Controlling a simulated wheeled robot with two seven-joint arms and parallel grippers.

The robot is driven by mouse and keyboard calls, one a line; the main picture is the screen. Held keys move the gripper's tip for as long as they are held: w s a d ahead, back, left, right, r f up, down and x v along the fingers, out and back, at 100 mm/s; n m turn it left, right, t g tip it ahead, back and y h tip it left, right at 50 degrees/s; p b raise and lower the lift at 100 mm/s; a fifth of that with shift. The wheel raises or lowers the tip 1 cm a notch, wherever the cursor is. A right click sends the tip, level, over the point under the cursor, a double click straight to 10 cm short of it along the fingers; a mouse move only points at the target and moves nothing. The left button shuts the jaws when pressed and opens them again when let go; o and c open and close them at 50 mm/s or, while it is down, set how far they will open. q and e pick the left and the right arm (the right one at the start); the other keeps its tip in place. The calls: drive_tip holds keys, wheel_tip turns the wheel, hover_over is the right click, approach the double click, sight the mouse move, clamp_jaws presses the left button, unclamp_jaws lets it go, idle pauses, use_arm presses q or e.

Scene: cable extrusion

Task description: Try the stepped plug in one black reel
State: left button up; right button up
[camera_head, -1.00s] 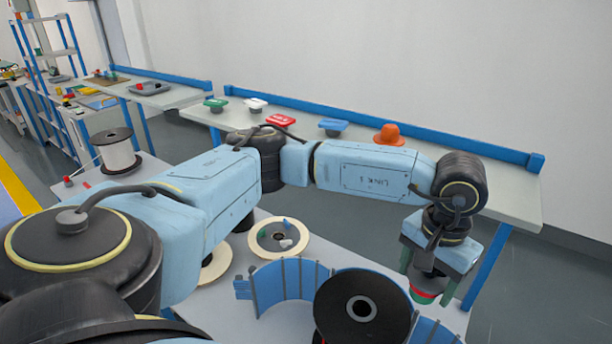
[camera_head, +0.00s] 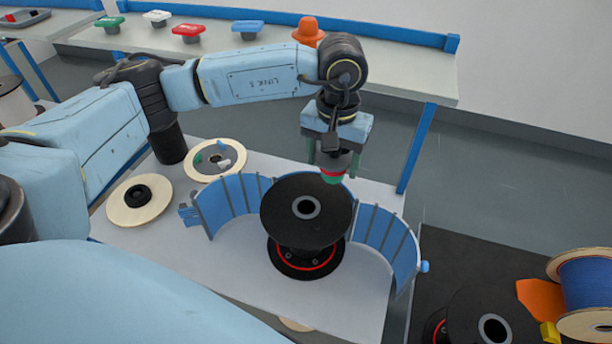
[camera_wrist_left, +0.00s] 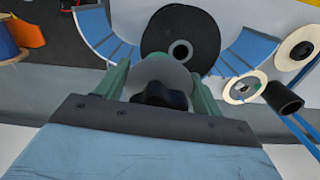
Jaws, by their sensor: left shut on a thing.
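The stepped plug (camera_head: 333,174) shows grey, red and green bands, with the green end lowest. My left gripper (camera_head: 336,156) is shut on it and holds it upright, just behind the black reel. In the left wrist view the plug (camera_wrist_left: 160,72) is a grey rounded body with a black knob between the green fingers of the gripper (camera_wrist_left: 160,85). The black reel (camera_head: 285,212) stands upright on the table with a grey-ringed hole in its top flange. The reel (camera_wrist_left: 158,35) also shows in the wrist view, beyond the plug. My right gripper is out of view.
A curved blue slatted fence (camera_head: 372,230) stands around the reel's back and sides. Two pale discs (camera_head: 112,208) lie at the left. Another black reel (camera_head: 465,320), an orange piece (camera_head: 540,298) and a blue cable spool (camera_head: 588,285) are at lower right.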

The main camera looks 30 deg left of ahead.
use_arm(q)
drive_tip(key=w+a+f+n+b, duration=0.1)
drive_tip(key=a+f+n+b, duration=0.3)
drive_tip(key=f, duration=0.5)
drive_tip(key=w+a+f+n+b, duration=0.2)
drive_tip(key=a+f+n+b, duration=0.1)
drive_tip(key=f, duration=0.6)
drive_tip(key=shift+w+a+f+n+b, duration=0.15)
drive_tip(key=shift+w+a+n+b, duration=0.35)
drive_tip(key=shift+b, duration=0.65)
drive_tip(key=shift+s+a, duration=0.1)
drive_tip(key=shift+s, duration=0.1)
drive_tip(key=shift+s, duration=0.15)
drive_tip(key=shift+s+d, duration=0.15)
drive_tip(key=shift+d, duration=0.2)
